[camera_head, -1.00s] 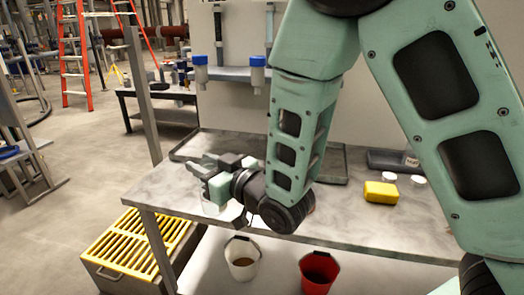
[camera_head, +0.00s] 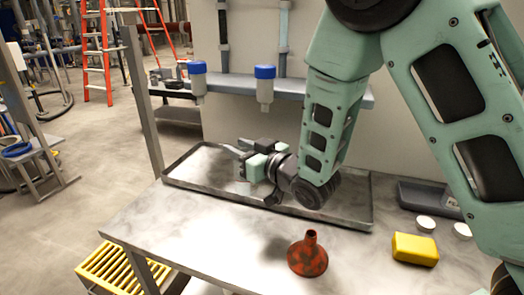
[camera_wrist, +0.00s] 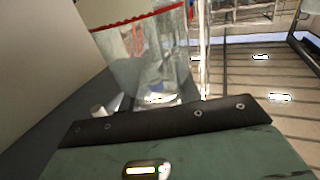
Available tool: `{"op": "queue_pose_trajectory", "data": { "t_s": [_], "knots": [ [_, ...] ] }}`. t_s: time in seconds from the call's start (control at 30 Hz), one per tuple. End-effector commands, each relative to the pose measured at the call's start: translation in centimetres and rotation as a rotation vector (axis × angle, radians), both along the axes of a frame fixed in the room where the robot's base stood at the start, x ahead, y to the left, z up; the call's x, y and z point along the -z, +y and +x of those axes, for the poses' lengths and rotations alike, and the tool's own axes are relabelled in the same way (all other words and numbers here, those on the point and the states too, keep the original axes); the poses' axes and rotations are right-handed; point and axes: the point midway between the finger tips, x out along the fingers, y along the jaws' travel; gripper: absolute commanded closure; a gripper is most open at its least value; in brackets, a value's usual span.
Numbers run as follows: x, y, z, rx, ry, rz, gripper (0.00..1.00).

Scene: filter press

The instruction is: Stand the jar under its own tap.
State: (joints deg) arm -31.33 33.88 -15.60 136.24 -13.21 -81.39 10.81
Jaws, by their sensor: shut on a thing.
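My gripper (camera_head: 240,150) reaches left over the dark-rimmed tray (camera_head: 190,152) at the back of the bench. It is shut on a clear jar (camera_wrist: 150,55) with a red line near its rim, seen tilted in the wrist view. In the head view the jar is too faint to make out clearly. Two clear vessels with blue caps hang by the shelf above, a left one (camera_head: 197,82) and a right one (camera_head: 265,86). My gripper is below them, between the two across the picture.
A rusty red funnel (camera_head: 308,256) stands on the bench front. A yellow block (camera_head: 415,248), white lids (camera_head: 425,223) and a grey tray (camera_head: 430,195) are at right. The shelf (camera_head: 325,90) overhangs the tray. A bench post (camera_head: 140,90) stands at left. The left bench top is clear.

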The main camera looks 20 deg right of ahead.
Motion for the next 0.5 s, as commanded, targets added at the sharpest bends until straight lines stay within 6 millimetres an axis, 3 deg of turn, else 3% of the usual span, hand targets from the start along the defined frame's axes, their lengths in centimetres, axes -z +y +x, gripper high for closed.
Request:
{"op": "queue_pose_trajectory", "data": {
  "t_s": [0.2,0.5],
  "knots": [
    [-0.2,-3.5,4.7,0.003,-0.001,-0.003,1.0],
    [-0.1,-7.5,10.2,0.002,0.0,-0.002,1.0]
  ]
}}
